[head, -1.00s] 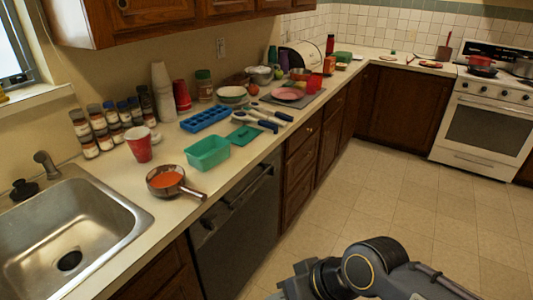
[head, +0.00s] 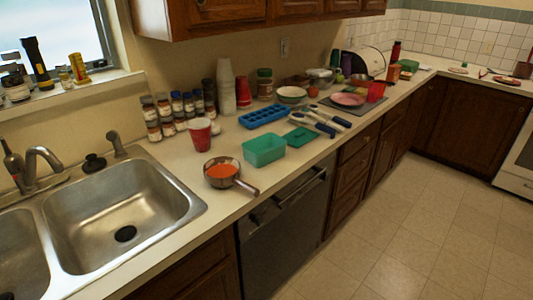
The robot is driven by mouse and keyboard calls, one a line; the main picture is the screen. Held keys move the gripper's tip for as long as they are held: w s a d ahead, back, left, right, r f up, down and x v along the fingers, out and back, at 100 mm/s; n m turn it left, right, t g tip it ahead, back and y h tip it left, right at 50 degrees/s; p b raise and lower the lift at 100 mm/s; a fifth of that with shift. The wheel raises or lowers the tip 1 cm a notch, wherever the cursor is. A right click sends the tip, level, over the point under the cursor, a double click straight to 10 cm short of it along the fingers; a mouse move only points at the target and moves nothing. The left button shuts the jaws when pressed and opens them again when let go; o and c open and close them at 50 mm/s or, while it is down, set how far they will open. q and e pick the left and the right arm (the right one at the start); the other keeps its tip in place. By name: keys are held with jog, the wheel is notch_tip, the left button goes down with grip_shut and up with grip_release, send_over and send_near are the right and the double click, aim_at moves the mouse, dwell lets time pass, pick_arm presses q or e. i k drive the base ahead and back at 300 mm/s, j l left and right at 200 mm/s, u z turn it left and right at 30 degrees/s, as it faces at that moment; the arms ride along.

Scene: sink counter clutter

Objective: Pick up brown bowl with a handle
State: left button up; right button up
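The brown bowl with a handle (head: 219,184) stands upright on the counter, right of the sink and near the front edge. It holds something orange-red. Its handle (head: 246,187) points right, toward the counter's front edge. Neither of my grippers is in the head view, and nothing touches the bowl from my side.
A red cup (head: 200,133) stands behind the bowl, and a green tub (head: 264,150) is to its right. Spice jars (head: 166,117) line the wall. The sink (head: 118,214) lies left. Counter (head: 190,238) in front of the bowl is bare; floor (head: 400,235) is open.

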aim_at(222, 172)
jog(key=i+l+u, duration=0.15)
jog(key=l, duration=0.2)
jog(key=i+l+u, duration=0.1)
jog(key=i+l, duration=0.15)
jog(key=i+l+u, duration=0.15)
jog(key=l, duration=0.3)
